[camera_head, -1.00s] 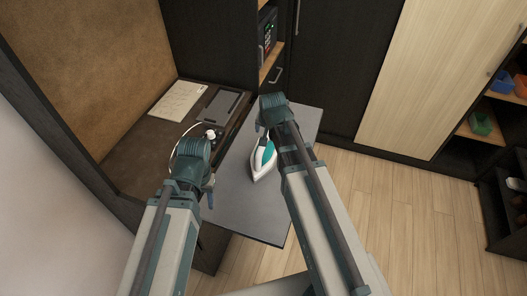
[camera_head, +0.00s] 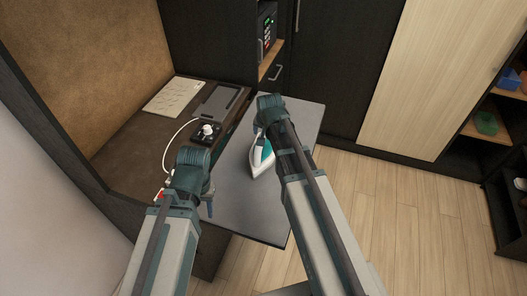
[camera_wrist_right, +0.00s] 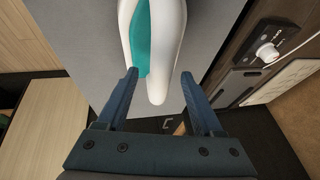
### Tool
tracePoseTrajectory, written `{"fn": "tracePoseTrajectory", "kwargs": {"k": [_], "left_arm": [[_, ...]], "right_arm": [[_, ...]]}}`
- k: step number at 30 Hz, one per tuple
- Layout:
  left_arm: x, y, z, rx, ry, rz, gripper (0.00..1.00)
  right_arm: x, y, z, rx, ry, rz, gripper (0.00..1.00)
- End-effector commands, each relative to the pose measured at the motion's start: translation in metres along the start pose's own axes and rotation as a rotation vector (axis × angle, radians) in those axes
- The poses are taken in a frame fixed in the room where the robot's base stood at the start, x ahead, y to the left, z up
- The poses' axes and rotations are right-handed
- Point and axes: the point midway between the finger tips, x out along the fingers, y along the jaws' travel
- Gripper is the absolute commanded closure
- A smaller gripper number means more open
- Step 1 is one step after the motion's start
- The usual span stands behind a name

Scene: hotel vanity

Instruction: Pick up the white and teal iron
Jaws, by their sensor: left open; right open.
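The white and teal iron (camera_head: 263,158) rests on the grey board (camera_head: 242,205), beside my right forearm, which partly hides it. My right gripper (camera_head: 259,132) is at the iron's far end. In the right wrist view the open fingers (camera_wrist_right: 159,76) lie on either side of the iron's narrow white end (camera_wrist_right: 157,92), with gaps on both sides. The teal strip (camera_wrist_right: 142,35) runs along the iron's body above. My left gripper (camera_head: 210,208) is open and empty over the left part of the board, apart from the iron; its fingers are mostly hidden.
A brown desk (camera_head: 130,150) on the left holds a paper sheet (camera_head: 174,96), a grey tray (camera_head: 220,101) and a dark device with a white knob (camera_head: 207,131). A white cord (camera_head: 174,143) curves over the desk. Dark cabinets stand behind. The board's front part is clear.

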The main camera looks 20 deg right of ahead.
Motion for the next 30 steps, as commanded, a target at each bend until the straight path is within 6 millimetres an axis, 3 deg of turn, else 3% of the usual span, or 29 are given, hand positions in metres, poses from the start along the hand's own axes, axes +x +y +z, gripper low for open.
{"fn": "tracePoseTrajectory", "kwargs": {"k": [10, 20, 30], "left_arm": [[0.043, 0.004, -0.003, 0.000, 0.000, 0.000, 0.50], [0.044, 0.004, -0.003, 0.000, 0.000, 0.000, 0.50], [0.044, 0.004, -0.003, 0.000, 0.000, 0.000, 0.50]], "right_arm": [[0.045, 0.000, 0.008, 0.000, 0.000, 0.000, 0.32], [0.047, 0.000, 0.007, 0.000, 0.000, 0.000, 0.34], [0.047, 0.000, 0.007, 0.000, 0.000, 0.000, 0.95]]}}
